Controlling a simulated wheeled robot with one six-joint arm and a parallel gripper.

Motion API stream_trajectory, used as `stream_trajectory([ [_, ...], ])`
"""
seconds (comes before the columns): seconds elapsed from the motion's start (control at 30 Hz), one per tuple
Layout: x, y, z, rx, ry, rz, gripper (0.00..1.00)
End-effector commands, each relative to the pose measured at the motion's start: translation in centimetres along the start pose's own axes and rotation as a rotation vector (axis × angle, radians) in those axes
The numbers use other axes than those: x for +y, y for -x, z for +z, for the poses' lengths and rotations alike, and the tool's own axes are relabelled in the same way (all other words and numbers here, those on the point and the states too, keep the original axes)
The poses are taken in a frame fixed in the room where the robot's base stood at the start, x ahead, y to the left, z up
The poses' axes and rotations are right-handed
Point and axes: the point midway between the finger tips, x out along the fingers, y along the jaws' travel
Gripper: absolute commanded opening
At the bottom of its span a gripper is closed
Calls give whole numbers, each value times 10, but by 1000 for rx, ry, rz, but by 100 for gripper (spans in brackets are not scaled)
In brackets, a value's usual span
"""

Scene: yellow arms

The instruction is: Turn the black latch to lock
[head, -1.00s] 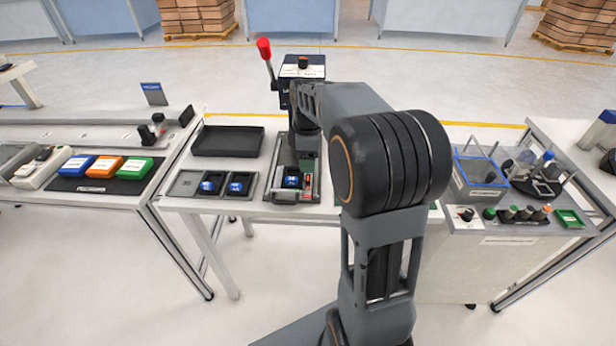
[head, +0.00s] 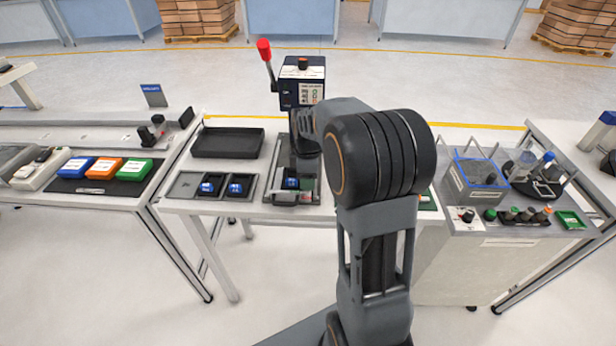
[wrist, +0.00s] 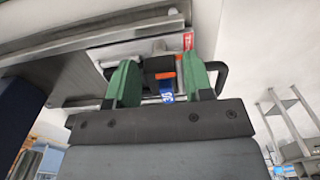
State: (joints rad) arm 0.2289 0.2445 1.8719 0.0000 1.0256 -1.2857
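The fixture (head: 268,197), a grey tray-like unit, stands on the middle table with a blue part (head: 290,183) in it. My gripper (wrist: 160,80) has two green fingers standing wide apart over the fixture in the wrist view. Between and beyond the fingers are a dark piece (wrist: 158,66) with an orange mark and the blue part (wrist: 166,92). I cannot tell whether the dark piece is the black latch, or whether the fingers touch it. In the head view my arm hides part of the fixture, and the latch cannot be made out there.
A dark box with a red-knobbed lever (head: 264,50) stands behind the fixture. An empty black tray (head: 228,143) and a grey tray with blue parts (head: 184,186) lie to the left. A blue-rimmed clear bin (head: 470,180) stands to the right. A metal rail (wrist: 90,40) crosses near my fingers.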

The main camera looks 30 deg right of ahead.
Motion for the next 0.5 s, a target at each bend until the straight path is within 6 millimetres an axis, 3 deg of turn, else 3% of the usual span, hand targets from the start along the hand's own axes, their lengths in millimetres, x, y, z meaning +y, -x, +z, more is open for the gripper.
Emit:
stream_trajectory([
  [0.4,0,0,0,0,0,0,8],
  [0.5,0,0,0,0,-4,0,8],
])
